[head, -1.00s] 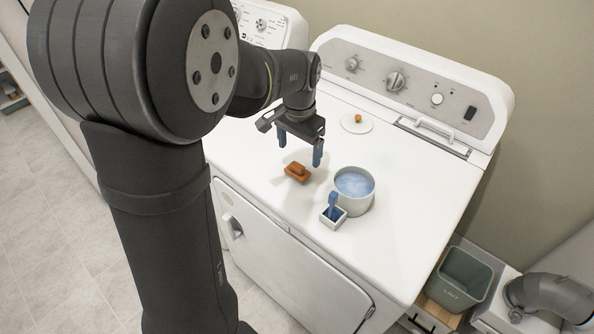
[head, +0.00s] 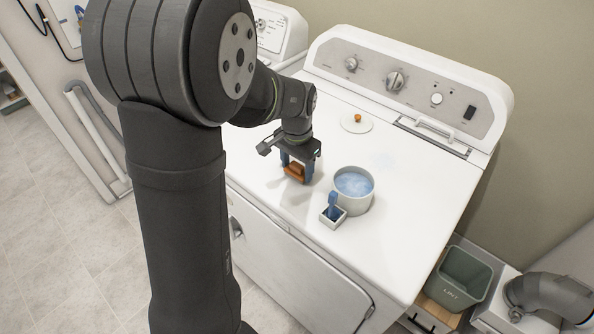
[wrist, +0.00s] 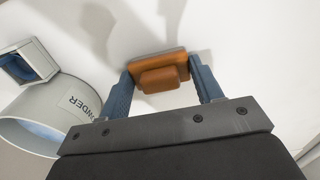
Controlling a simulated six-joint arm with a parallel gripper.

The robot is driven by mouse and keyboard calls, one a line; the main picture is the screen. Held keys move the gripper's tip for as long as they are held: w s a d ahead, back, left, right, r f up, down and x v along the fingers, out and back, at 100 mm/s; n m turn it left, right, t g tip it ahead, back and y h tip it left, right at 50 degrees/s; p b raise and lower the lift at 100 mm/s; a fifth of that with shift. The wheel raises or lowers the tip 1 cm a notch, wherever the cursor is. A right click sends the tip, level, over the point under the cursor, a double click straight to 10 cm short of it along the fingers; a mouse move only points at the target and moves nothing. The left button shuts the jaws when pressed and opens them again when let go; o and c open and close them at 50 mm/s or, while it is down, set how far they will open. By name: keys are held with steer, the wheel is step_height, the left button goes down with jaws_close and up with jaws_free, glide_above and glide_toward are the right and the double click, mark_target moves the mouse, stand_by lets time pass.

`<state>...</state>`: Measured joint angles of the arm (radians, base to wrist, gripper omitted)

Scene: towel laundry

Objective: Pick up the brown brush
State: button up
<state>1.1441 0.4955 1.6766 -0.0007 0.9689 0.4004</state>
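The brown brush (head: 294,172) is a small orange-brown block with a raised grip, on the left part of the white dryer top. It also shows in the wrist view (wrist: 158,72). My gripper (head: 296,171) points down over it, and its two blue fingers are closed against the brush's opposite ends. In the wrist view, the fingertips (wrist: 160,76) flank the brush with no clear gap. I cannot tell for sure whether the brush touches the dryer top or hangs just above it.
A round white tub (head: 354,203) of bluish powder stands right of the brush, with a small square cup (head: 333,220) holding a blue item beside it. A white lid (head: 357,124) with an orange knob lies behind. The right dryer top (head: 425,205) is clear.

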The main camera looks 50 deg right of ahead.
mark_target(298, 165)
steer(key=c, duration=0.4)
steer(key=shift+o, duration=0.2)
steer(key=shift+r, duration=0.1)
steer(key=shift+r, duration=0.25)
step_height(298, 165, up, 4)
steer(key=shift+s+f, duration=0.1)
steer(key=s+r, duration=0.2)
steer(key=s, duration=0.1)
steer(key=s+r, duration=0.2)
steer(key=s, duration=0.2)
steer(key=s+a+r, duration=0.1)
steer(key=s+r, duration=0.1)
steer(key=s, duration=0.2)
steer(key=shift+s+r, duration=0.2)
steer(key=shift+r, duration=0.05)
